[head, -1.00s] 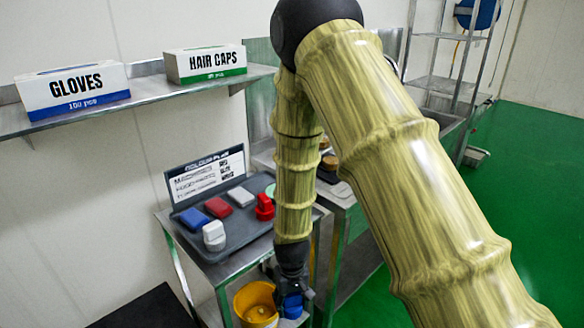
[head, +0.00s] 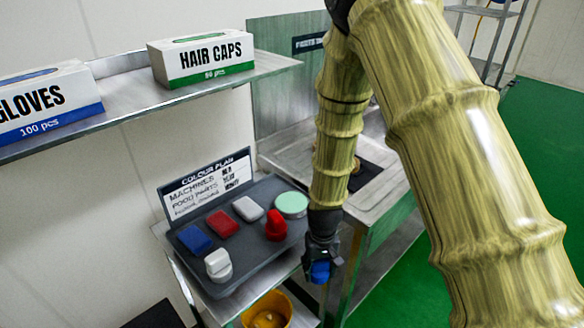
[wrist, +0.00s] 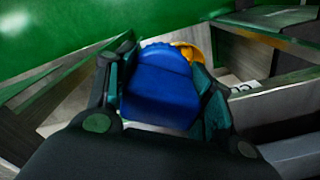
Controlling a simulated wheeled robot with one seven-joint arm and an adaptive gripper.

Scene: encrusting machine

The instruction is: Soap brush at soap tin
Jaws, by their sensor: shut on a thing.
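A blue brush (head: 320,272) is held in my gripper (head: 322,250), which points down just off the right front edge of the grey tray. In the wrist view the blue brush (wrist: 158,92) sits between the two fingers of my gripper (wrist: 162,85), which touch its sides. Its bristles are hard to make out. The soap tin (head: 291,204), a round shape with a pale green top, lies at the tray's back right corner. My gripper is to the right of it and nearer the camera, apart from it.
The grey tray (head: 238,272) holds blue, red and white blocks, a white brush (head: 218,266) and a red brush (head: 276,226). A colour plan board (head: 207,185) stands behind. A yellow bucket (head: 267,312) is below. A steel shelf (head: 130,110) with boxes overhangs at left.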

